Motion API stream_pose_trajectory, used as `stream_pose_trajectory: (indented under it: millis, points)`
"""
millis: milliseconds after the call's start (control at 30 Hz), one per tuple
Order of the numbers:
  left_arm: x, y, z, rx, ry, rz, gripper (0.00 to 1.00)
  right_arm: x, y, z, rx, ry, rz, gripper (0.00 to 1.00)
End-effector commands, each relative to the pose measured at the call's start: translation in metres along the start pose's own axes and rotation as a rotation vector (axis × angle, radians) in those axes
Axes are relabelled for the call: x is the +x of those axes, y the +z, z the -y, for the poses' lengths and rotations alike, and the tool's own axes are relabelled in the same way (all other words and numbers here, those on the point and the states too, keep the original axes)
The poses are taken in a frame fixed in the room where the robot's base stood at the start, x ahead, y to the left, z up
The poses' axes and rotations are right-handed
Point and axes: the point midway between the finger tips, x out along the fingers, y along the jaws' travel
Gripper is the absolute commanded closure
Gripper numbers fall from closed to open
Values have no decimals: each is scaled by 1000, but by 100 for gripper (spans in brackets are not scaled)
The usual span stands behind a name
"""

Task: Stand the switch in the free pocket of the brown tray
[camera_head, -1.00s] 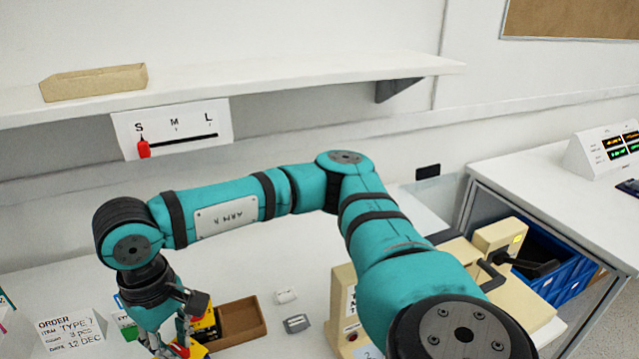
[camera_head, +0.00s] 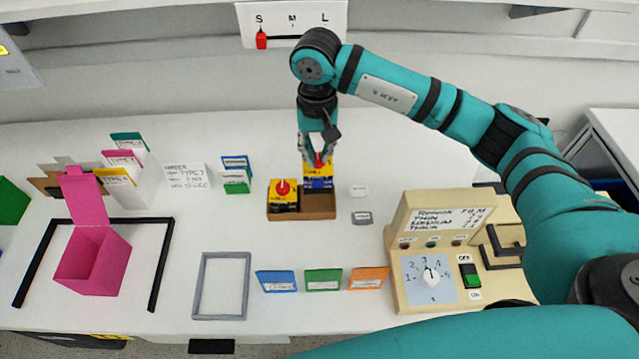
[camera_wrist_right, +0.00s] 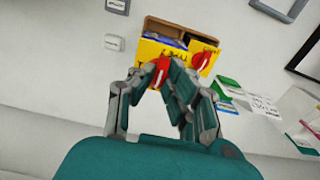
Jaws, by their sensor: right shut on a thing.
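The brown tray (camera_head: 316,214) lies mid-table, and its rim also shows in the wrist view (camera_wrist_right: 150,24). A yellow switch with a red knob (camera_head: 284,200) stands in its left part. My right gripper (camera_head: 318,160) points down, shut on the red knob of a second yellow switch (camera_head: 318,171) with a blue face. This switch is upright at the right, back part of the tray. I cannot tell whether it rests on the tray floor. In the wrist view my right gripper (camera_wrist_right: 162,72) closes on the red knob. My left gripper is out of view.
A small white piece (camera_head: 359,191) and a grey piece (camera_head: 361,218) lie right of the tray. Green and blue cards (camera_head: 236,180) stand to its left. A beige control box (camera_head: 437,250) stands at the right front.

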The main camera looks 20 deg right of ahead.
Motion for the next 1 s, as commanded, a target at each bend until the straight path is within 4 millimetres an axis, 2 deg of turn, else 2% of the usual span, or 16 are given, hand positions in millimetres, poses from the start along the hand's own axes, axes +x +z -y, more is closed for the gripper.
stream_pose_trajectory:
  millis: [100,200,433,600,1000]
  points:
    - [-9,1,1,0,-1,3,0,23,2,-1,2,3,7,100]
    - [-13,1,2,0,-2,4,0,38,1,0,0,2,3,100]
    - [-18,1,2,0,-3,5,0,58,2,0,-1,1,2,100]
    - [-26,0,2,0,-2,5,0,81,2,0,0,2,3,100]
    - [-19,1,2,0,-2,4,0,90,1,0,-2,0,-2,100]
